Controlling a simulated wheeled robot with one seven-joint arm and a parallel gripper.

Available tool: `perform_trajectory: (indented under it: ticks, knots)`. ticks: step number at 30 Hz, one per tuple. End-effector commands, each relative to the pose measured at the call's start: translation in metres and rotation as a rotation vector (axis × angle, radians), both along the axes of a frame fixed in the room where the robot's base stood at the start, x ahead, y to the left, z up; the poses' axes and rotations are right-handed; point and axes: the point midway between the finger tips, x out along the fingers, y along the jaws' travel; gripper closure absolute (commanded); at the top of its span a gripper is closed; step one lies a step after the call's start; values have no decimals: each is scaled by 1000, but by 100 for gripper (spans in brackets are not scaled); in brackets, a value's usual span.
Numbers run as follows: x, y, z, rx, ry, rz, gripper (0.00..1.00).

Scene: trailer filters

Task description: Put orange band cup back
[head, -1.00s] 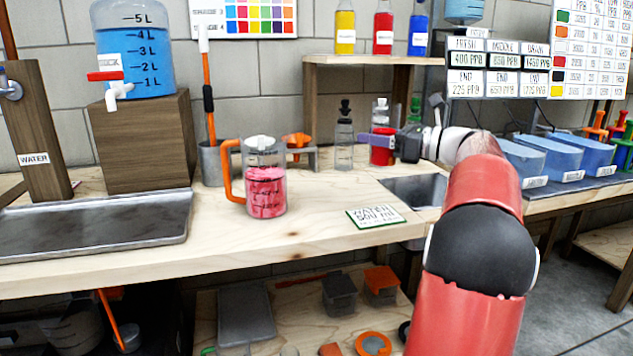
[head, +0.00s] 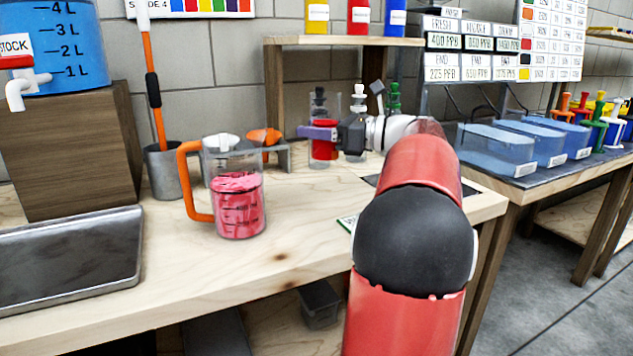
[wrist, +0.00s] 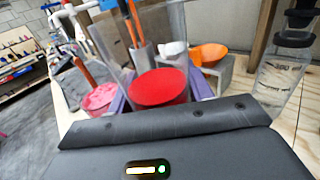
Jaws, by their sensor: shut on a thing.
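My gripper (head: 318,133), with purple fingers, is shut on a clear cup (head: 323,151) holding red liquid. The cup is upright in the head view, and its red surface shows between the fingers in the wrist view (wrist: 158,88). I cannot see an orange band on it, and cannot tell whether its base touches the counter. A clear jug (head: 238,195) with an orange handle and pink-red contents stands left of my gripper. A small orange cup-like piece (head: 264,136) sits on a grey stand (head: 285,156) behind the jug; it also shows in the wrist view (wrist: 208,54).
A dark-stoppered bottle (wrist: 287,80) stands close to the held cup, with white-stoppered (head: 358,97) and green-stoppered (head: 393,98) bottles nearby. A metal tray (head: 70,260) lies at left. The counter (head: 290,235) right of the jug is mostly clear.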

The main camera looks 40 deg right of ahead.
Motion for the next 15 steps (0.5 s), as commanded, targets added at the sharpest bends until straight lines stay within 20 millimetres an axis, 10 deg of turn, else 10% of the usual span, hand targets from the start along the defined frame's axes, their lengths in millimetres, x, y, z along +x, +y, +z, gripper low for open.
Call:
perform_trajectory:
  ticks: [15]
  knots:
    - [0, 0, -65, 1, 0, 0, 80]
